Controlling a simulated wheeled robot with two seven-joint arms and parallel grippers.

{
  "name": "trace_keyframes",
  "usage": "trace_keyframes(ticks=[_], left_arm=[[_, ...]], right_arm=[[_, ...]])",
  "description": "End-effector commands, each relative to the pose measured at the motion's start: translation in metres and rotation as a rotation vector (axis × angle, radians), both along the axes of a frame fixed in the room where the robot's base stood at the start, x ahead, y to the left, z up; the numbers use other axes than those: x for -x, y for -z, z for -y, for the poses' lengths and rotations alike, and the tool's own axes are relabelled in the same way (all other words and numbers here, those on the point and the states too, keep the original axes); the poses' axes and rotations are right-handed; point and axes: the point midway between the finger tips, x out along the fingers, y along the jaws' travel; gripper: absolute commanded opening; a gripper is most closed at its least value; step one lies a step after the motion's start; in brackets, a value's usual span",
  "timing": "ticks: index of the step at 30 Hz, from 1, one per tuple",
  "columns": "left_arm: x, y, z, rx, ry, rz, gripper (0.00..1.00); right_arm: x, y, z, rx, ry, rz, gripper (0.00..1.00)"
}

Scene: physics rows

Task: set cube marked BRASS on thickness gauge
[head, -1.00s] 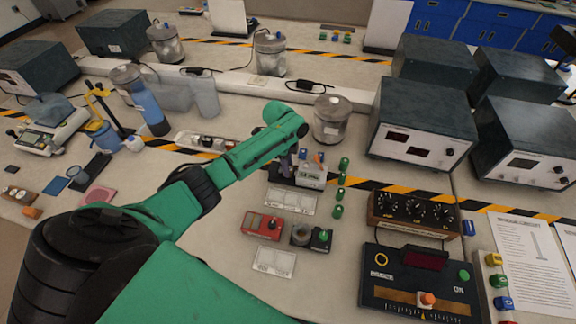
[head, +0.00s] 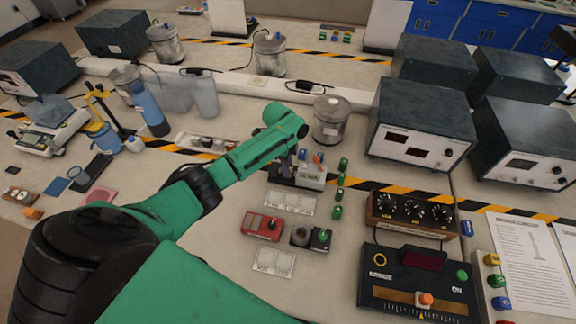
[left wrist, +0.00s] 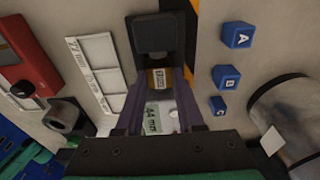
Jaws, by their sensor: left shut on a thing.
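The thickness gauge (head: 314,176) is a small dark and pale device in the middle of the bench, partly behind my left arm. In the left wrist view, its black block (left wrist: 155,34) and a pale part with a millimetre reading (left wrist: 158,117) show. A brass-coloured cube (left wrist: 159,78) with a pale label sits between the fingers of my left gripper (left wrist: 158,88), which is shut on it. The lettering is too small to read. The cube is at the gauge; I cannot tell whether it touches it. In the head view, my left gripper (head: 291,166) is mostly hidden. My right gripper is not in view.
Blue cubes A (left wrist: 237,35), B (left wrist: 226,76) and C (left wrist: 217,105) stand beside the gauge. Several green pieces (head: 338,196) line its right side. A metal canister (head: 331,122) stands behind. A red box (head: 262,225) and a dial box (head: 412,213) are nearer.

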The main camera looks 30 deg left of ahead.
Motion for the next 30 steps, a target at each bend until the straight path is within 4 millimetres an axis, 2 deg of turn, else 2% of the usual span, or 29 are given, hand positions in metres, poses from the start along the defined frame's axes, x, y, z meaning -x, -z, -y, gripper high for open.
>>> trace_keyframes(ticks=[26, 27, 29, 30], left_arm=[[-0.0004, 0.0068, 0.0002, 0.001, 0.0, 0.001, 0.0], [-0.0005, 0.0062, 0.0001, 0.001, 0.0, 0.001, 0.48], [-0.0004, 0.0061, 0.0002, 0.001, 0.0, 0.001, 0.71], [-0.0004, 0.0061, 0.0002, 0.001, 0.0, 0.001, 0.72]], right_arm=[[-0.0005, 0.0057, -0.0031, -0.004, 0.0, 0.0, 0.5], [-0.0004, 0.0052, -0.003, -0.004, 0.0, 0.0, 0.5], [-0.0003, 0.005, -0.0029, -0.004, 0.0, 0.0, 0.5], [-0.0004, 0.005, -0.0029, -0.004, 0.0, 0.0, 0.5]])
